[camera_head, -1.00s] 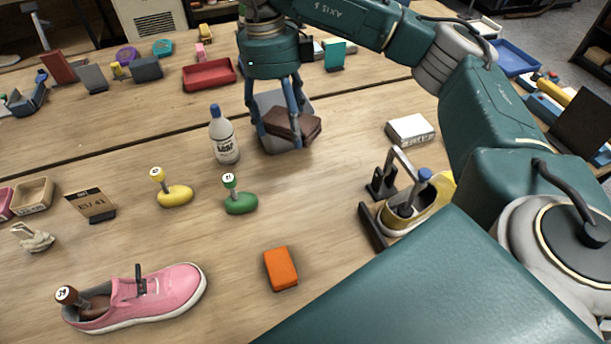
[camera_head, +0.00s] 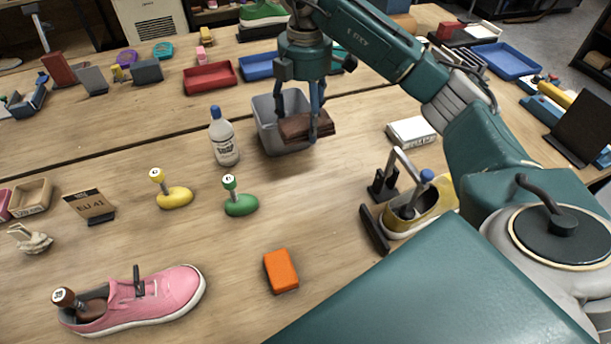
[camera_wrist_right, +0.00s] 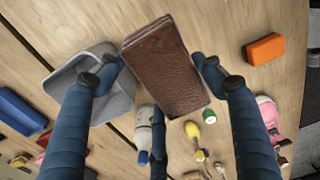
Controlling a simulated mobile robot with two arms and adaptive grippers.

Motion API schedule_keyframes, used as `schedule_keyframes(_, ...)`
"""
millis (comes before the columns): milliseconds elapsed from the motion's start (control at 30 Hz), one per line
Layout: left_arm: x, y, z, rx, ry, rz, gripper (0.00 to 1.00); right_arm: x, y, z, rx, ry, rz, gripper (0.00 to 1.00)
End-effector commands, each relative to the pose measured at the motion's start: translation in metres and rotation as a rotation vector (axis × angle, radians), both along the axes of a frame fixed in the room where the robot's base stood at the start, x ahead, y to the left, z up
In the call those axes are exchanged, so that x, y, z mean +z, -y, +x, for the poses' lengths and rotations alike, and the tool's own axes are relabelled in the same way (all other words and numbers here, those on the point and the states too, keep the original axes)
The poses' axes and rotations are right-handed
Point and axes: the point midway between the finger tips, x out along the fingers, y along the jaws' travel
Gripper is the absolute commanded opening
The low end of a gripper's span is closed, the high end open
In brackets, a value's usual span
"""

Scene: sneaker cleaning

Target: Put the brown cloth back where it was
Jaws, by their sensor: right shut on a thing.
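The brown cloth (camera_head: 307,125) is a folded dark brown block. My right gripper (camera_head: 318,130) is shut on it and holds it in front of the grey bin (camera_head: 268,128), overlapping the bin's right side in the head view. In the right wrist view the cloth (camera_wrist_right: 165,65) sits between the two fingertips (camera_wrist_right: 158,68), with the grey bin (camera_wrist_right: 120,103) to its left. I cannot tell the cloth's exact height above the table. My left gripper is not in view.
A white bottle (camera_head: 223,138) stands just left of the bin. A white box (camera_head: 411,131) lies to the right. An orange block (camera_head: 281,271), a green shoe form (camera_head: 241,204) and a pink sneaker (camera_head: 140,300) are nearer. The table between bin and orange block is clear.

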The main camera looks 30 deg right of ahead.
Motion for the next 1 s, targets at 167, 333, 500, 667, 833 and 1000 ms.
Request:
schedule_keyframes(167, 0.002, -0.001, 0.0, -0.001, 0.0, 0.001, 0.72, -0.049, 0.0, -0.002, 0.002, -0.008, 0.001, 0.46)
schedule_keyframes(333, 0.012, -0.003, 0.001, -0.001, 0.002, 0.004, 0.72, -0.093, 0.0, -0.003, 0.003, -0.008, 0.0, 0.46)
schedule_keyframes(500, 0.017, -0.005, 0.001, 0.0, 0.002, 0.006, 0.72, -0.126, 0.0, -0.002, 0.003, -0.004, -0.001, 0.46)
schedule_keyframes(667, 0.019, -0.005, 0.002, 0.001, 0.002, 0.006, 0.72, -0.139, 0.0, -0.001, 0.005, -0.003, 0.001, 0.46)
schedule_keyframes(833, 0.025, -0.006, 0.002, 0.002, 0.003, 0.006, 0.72, -0.163, -0.001, -0.001, 0.004, -0.005, 0.001, 0.46)
schedule_keyframes(1000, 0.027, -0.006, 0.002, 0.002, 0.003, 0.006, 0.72, -0.179, 0.0, -0.001, 0.005, -0.002, 0.0, 0.46)
